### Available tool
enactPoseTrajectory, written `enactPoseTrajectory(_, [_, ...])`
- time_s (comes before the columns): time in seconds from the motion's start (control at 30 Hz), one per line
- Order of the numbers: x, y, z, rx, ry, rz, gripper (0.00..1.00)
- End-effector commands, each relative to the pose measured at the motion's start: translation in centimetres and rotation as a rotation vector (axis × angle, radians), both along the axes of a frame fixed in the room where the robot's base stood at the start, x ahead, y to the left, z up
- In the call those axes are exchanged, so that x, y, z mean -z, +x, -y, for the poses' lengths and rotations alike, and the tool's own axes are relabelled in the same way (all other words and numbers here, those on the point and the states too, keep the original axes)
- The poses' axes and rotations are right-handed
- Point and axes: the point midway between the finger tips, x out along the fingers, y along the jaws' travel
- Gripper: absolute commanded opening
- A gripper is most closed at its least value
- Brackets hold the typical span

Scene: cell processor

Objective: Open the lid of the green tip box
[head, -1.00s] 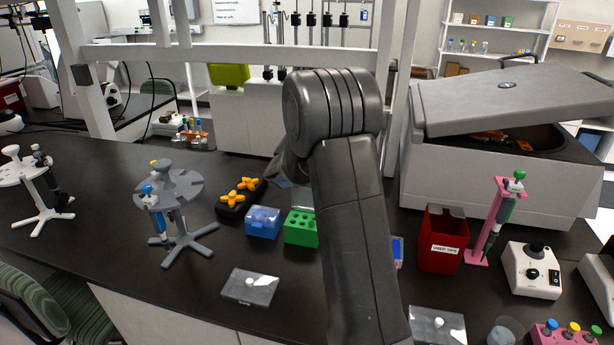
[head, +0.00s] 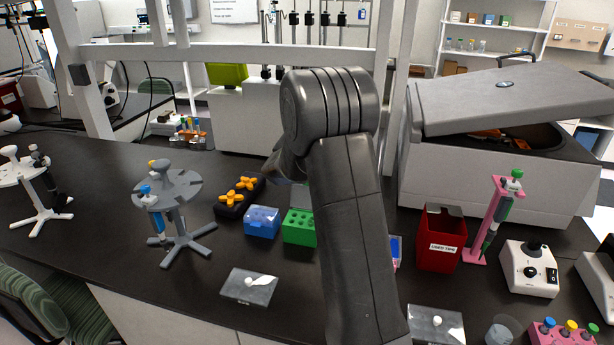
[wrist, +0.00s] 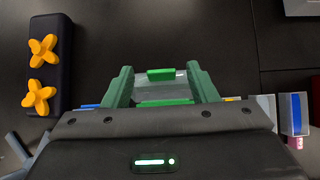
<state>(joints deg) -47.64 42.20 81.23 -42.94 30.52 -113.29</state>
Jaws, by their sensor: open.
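The green tip box (head: 299,227) stands on the black bench in the head view, its holed green top bare. Its clear lid (head: 302,196) stands raised at the box's back edge, partly hidden by my arm. In the wrist view the lid (wrist: 160,88), with a green tab on its far edge, shows between my fingers. Only a green strip of the box (wrist: 165,102) shows there; my gripper's body hides the rest. My gripper (wrist: 160,82) is open, one finger on each side of the lid. I cannot tell whether either finger touches it.
A blue tip box (head: 262,222) stands just left of the green one. A black rack (head: 232,205) with orange crosses lies beyond it, and a grey pipette stand (head: 178,188) further left. A red tip bin (head: 441,240) stands to the right. The bench behind the boxes is clear.

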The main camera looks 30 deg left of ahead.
Motion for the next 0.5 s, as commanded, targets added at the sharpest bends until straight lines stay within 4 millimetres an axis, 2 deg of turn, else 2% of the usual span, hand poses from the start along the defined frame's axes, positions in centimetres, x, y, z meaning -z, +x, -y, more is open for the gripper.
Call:
enactPoseTrajectory(0.17, [-0.7,-0.6,0.1,0.001,-0.001,-0.001,0.53])
enactPoseTrajectory(0.27, [-1.8,-1.5,0.3,-0.001,0.001,0.001,0.53])
enactPoseTrajectory(0.5, [-5.7,-4.4,1.0,-0.001,0.003,0.001,0.53])
